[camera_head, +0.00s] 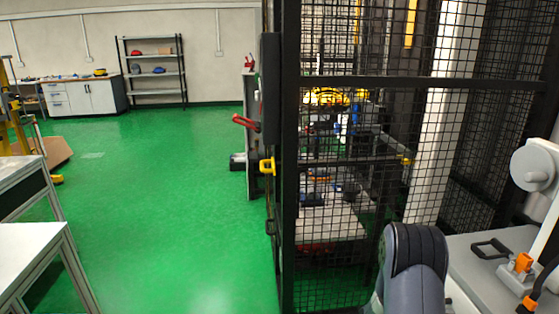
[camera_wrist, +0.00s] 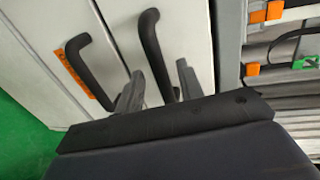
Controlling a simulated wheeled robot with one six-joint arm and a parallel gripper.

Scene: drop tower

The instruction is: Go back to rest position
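My gripper (camera_wrist: 159,88) shows in the wrist view with its two grey fingers spread apart. Nothing is clamped between the fingers. A black handle (camera_wrist: 151,45) on a white door (camera_wrist: 185,30) runs behind or between them; I cannot tell whether they touch it. A second black handle (camera_wrist: 90,68) is on the white door to the left. In the head view a dark grey link of my arm stands at the bottom right, and the gripper is hidden.
A black mesh cage (camera_head: 340,180) fills the middle and right of the head view. A grey worktop (camera_head: 480,265) with an orange-fitted device (camera_head: 522,262) is at lower right. Light tables (camera_head: 35,250) stand at left. The green floor (camera_head: 180,190) between is clear, with shelves (camera_head: 155,70) far back.

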